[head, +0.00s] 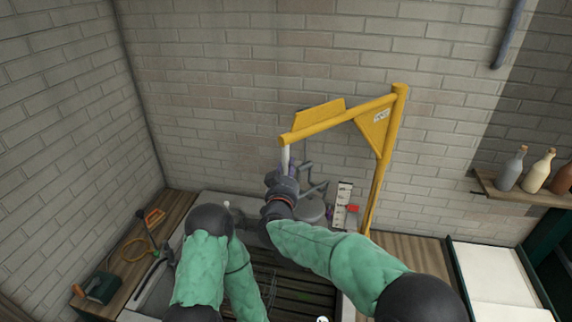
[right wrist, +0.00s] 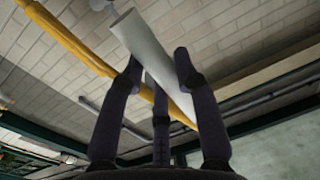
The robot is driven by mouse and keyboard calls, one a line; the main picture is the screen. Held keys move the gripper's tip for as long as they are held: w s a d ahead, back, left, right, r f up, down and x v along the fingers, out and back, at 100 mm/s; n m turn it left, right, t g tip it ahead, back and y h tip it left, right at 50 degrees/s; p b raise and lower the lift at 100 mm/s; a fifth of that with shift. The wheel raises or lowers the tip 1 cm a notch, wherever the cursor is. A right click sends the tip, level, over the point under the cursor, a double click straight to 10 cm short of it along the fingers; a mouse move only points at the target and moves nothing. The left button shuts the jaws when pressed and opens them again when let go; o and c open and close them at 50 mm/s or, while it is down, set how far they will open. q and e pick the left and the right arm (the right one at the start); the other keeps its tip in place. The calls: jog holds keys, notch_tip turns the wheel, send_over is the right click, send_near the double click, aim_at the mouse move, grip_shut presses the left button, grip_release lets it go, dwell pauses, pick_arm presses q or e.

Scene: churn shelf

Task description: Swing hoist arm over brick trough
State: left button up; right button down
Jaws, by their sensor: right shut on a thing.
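The yellow hoist arm (head: 340,121) stands against the brick wall, its boom reaching left from an upright post at the right. A pale grey round handle (head: 284,157) hangs from the boom's left end. My right gripper (head: 286,174) is at the lower part of this handle. In the right wrist view, my right gripper's fingers (right wrist: 158,62) are shut around the pale handle (right wrist: 135,36). The trough (head: 290,283) with dark slats lies below, partly covered by my arms. My left arm bends down over the trough's left side, and its gripper is not seen.
A wooden ledge (head: 118,268) at left carries an orange hose and a dark green box (head: 100,288). Grey pipes and a round lid (head: 312,210) sit behind my right wrist, beside a white gauge board (head: 342,200). Bottles stand on a right shelf (head: 528,192). A pale-topped counter (head: 490,272) is below.

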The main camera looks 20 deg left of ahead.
pick_arm(q)
jog(key=shift+a+r, duration=0.2)
jog(key=shift+a, duration=0.15)
pick_arm(e)
jog(key=shift+w+a+f+h, duration=0.1)
jog(key=shift+a+f+h, duration=0.05)
jog(key=shift+a+h, duration=0.15)
pick_arm(q)
jog(key=shift+d, duration=0.1)
pick_arm(e)
jog(key=shift+d, duration=0.2)
jog(key=c, duration=1.2)
grip_release()
jog(key=o, duration=0.3)
pick_arm(q)
jog(key=shift+w, duration=0.1)
pick_arm(e)
jog(key=shift+a, duration=0.15)
jog(key=s+d, duration=0.2)
jog(key=s, duration=0.9)
jog(key=shift+s+d, duration=0.2)
jog(key=shift+s, duration=0.15)
